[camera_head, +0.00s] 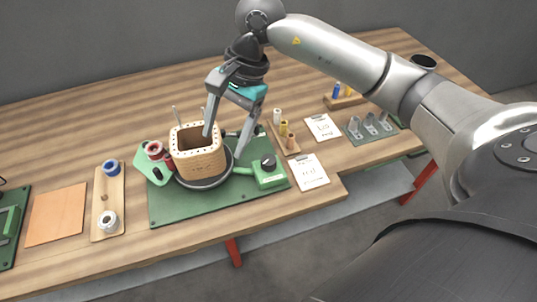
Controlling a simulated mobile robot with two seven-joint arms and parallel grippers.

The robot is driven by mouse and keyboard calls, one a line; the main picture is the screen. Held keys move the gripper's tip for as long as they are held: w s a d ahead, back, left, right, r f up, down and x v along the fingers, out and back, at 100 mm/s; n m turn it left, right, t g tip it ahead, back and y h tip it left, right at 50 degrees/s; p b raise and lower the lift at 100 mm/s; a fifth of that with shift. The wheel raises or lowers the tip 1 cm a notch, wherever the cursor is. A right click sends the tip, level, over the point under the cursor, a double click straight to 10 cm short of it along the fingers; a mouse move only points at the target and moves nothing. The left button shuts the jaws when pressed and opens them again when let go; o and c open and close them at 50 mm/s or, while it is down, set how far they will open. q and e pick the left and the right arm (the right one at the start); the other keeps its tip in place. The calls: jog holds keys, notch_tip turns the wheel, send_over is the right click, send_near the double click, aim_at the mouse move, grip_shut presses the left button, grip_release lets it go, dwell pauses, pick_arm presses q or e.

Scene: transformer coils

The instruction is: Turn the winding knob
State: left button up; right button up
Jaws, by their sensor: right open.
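The winding station stands on a green base plate (240,207) on the table. A square wooden coil form (203,163) with a hollow middle sits on its dark round turntable (208,182). To the right of it is a green box with a black knob (268,161) on top, which I take as the winding knob. My right gripper (224,145) is open, pointing down. In the picture one finger overlaps the form's upper right side and the other lies between form and knob; I cannot tell whether either touches. My left gripper is not in view.
Left of the plate are a wooden board with a blue and a white spool (109,221) and a brown sheet (57,214). Red spools (154,149) sit at the station's left. Right are a peg rack (284,137), paper cards (309,172) and metal parts (370,125).

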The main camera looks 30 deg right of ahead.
aim_at(269, 160)
jog(key=d+r+h, duration=0.1)
jog(key=d+h, duration=0.3)
jog(key=d, duration=0.6)
jog(key=f, duration=0.7)
jog(key=f+b, duration=0.1)
jog(key=f, duration=0.7)
jog(key=shift+w+a, duration=0.15)
jog(key=shift+w, duration=0.05)
grip_shut()
